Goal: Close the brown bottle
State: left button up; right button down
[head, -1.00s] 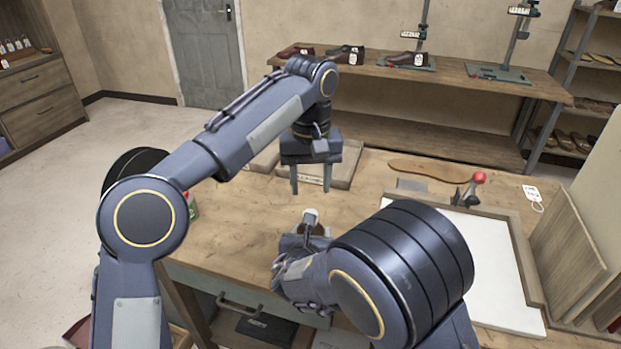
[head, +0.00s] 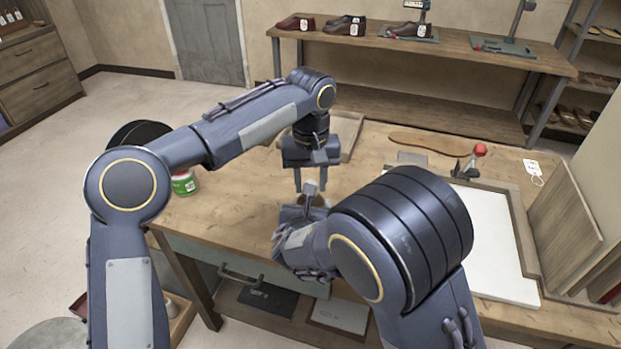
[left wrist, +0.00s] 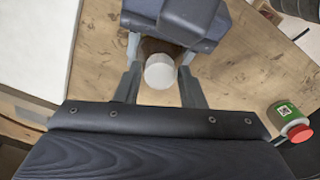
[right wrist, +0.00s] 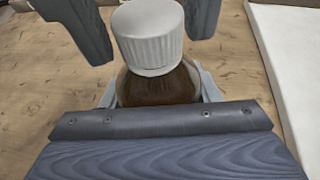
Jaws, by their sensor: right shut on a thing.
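The brown bottle (right wrist: 158,90) shows in the right wrist view with a ribbed white cap (right wrist: 148,40) on its mouth, slightly tilted in that picture. I cannot tell whether the cap is tight. My right gripper (head: 306,212) is shut on the bottle's body, with a finger on each side. My left gripper (head: 310,186) points down from above, its fingers on either side of the cap. In the left wrist view the white cap (left wrist: 160,72) lies between the left fingers, with gaps beside it, so that gripper is open. My arms hide most of the bottle in the head view.
A green container with a red lid (left wrist: 287,120) stands on the workbench (head: 230,215), near its left end. A white board (head: 485,240) in a wooden frame lies at right, with a red-knobbed tool (head: 470,162) and a sole (head: 435,143) behind it.

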pick_arm(q)
grip_shut()
jog(key=m, duration=0.6)
jog(key=shift+m, duration=0.3)
jog(key=m, duration=0.5)
jog(key=shift+o, duration=2.2)
grip_release()
notch_tip(320, 180, up, 12)
pick_arm(e)
jog(key=shift+c, duration=2.1)
grip_release()
